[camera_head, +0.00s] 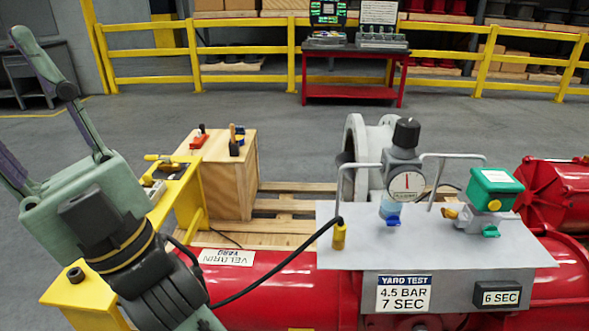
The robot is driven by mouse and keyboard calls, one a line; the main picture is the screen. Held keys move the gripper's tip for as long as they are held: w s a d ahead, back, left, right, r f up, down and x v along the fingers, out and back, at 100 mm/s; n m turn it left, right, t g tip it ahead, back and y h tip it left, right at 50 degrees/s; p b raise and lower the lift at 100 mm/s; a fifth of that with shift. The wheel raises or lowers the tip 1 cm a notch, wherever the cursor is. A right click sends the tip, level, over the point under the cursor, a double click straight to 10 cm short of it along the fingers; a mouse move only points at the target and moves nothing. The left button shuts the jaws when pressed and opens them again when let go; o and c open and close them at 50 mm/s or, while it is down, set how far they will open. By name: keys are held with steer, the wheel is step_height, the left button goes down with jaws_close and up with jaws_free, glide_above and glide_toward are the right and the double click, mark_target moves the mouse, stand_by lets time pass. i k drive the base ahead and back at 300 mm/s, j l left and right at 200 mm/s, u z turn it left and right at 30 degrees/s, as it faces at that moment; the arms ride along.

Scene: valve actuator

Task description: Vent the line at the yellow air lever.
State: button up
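My gripper (30,120) is at the far left, pointing up and left, well away from the lever. Its fingers stand apart, and one runs out of the frame at the left edge. Nothing shows between them. The grey plate (290,258) carries a regulator with a gauge (406,184) and a blue fitting.
Handrail-like metal bars and a black hose (270,285) stand between my gripper and the lever. A red actuator body (250,272) lies below. A wooden box (232,185) with tools stands on a pallet.

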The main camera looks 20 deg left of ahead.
mark_target(147, 157)
steer(key=j+u, duration=0.2)
steer(key=u, duration=0.2)
steer(key=j+u, duration=0.2)
steer(key=u, duration=0.25)
steer(key=j+u, duration=0.15)
steer(key=u, duration=0.25)
steer(key=i+j+u, duration=0.2)
steer(key=j+u, duration=0.3)
steer(key=i+j+u, duration=0.35)
steer(key=j+u, duration=0.15)
steer(key=i+j+u, duration=0.7)
steer(key=u, duration=0.25)
steer(key=i+z, duration=0.2)
steer(key=i, duration=0.25)
steer(key=i+j+z, duration=0.15)
steer(key=i, duration=0.25)
steer(key=i+j+z, duration=0.2)
steer(key=i, duration=0.25)
steer(key=i+l+z, duration=0.1)
steer(key=i+z, duration=0.5)
steer(key=z, duration=0.25)
steer(key=i+z, duration=0.4)
steer(key=i+l+z, duration=0.1)
steer(key=i+z, duration=0.25)
steer(key=i, duration=0.3)
steer(key=i+j+z, duration=0.1)
steer(key=i+z, duration=0.2)
steer(key=i, duration=3.35)
